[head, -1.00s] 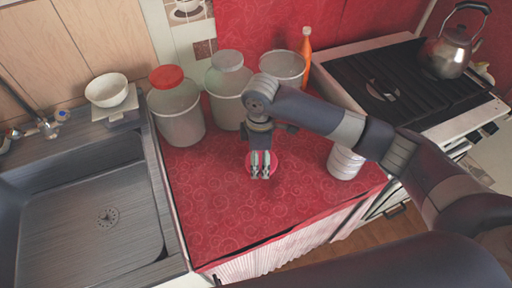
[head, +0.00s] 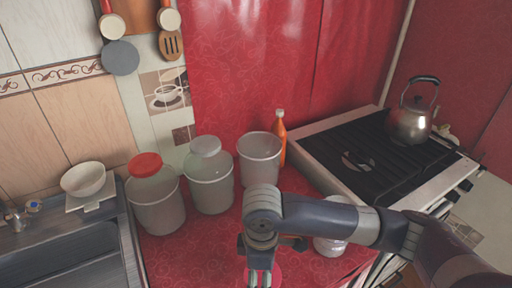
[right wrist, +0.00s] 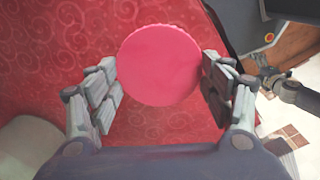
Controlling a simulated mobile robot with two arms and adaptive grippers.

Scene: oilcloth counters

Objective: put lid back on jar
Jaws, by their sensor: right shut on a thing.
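A pink lid (right wrist: 160,65) is held by its edges between the two fingers of my right gripper (right wrist: 160,82), above the red cloth. In the head view the right gripper (head: 260,279) is at the bottom edge, with part of the lid behind it. An open, lidless translucent jar (head: 259,158) stands at the back of the counter, beyond the gripper and apart from it. My left gripper is not in view.
A white container (head: 328,246) is partly hidden by my right arm. The stove (head: 350,135) with a kettle (head: 409,122) is at right. A white bowl (head: 83,179) and the sink are at left.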

